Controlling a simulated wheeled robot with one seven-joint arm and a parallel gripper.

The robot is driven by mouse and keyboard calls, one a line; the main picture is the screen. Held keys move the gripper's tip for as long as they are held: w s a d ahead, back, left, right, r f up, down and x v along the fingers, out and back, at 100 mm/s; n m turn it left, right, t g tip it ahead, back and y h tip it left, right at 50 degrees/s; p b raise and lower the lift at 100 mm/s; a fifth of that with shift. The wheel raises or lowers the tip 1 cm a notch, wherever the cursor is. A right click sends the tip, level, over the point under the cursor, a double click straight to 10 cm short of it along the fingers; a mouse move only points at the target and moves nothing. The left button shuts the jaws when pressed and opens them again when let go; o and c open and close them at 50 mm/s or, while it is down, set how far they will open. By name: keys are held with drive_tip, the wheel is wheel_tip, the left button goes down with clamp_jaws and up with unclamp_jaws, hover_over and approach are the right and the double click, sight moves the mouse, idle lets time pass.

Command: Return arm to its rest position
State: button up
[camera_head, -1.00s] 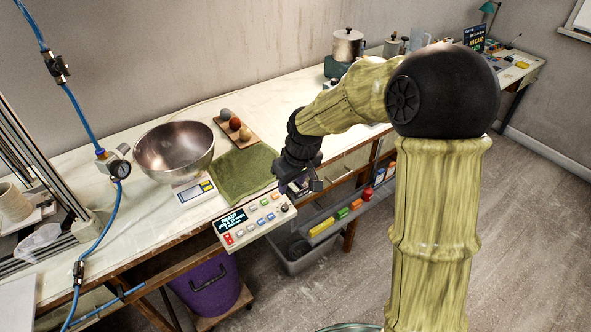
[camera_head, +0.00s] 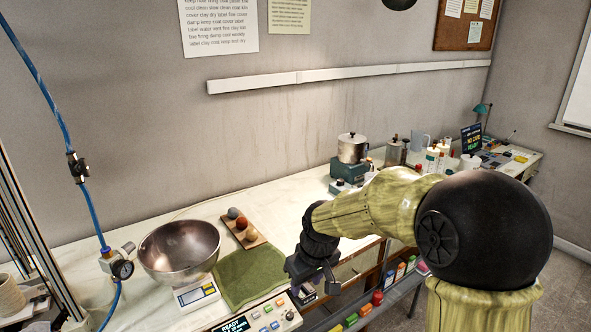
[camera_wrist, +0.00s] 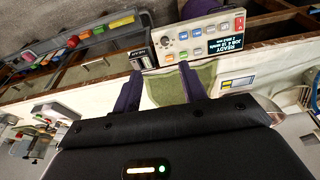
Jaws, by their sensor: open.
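My arm shows at the right of the head view, with a black ball joint and yellow-green links. My gripper (camera_head: 318,282) hangs at its end, just right of the green cloth, over the front edge of the table (camera_head: 290,192). In the wrist view, the two dark fingers of my gripper (camera_wrist: 160,90) stand apart with nothing between them. The gripper is open and empty. The green cloth (camera_wrist: 170,88) and the button panel (camera_wrist: 200,38) lie beyond the fingers in that view.
A steel bowl (camera_head: 180,248) stands on a scale (camera_head: 198,293) left of the green cloth (camera_head: 248,275). A board with three balls (camera_head: 240,225) lies behind the cloth. The control panel (camera_head: 262,318) is at the front edge. Pots and bottles stand farther back right.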

drive_tip(key=s+d+f+m+h+p, duration=0.1)
drive_tip(key=s+d+m, duration=0.5)
drive_tip(key=s+d, duration=0.6)
drive_tip(key=s+p, duration=0.1)
drive_tip(key=s, duration=0.2)
drive_tip(key=shift+s+d+f+m+p, duration=0.2)
drive_tip(key=shift+f+m+p, duration=0.1)
drive_tip(key=shift+p, duration=0.1)
drive_tip(key=shift+c, duration=0.2)
idle(0.9)
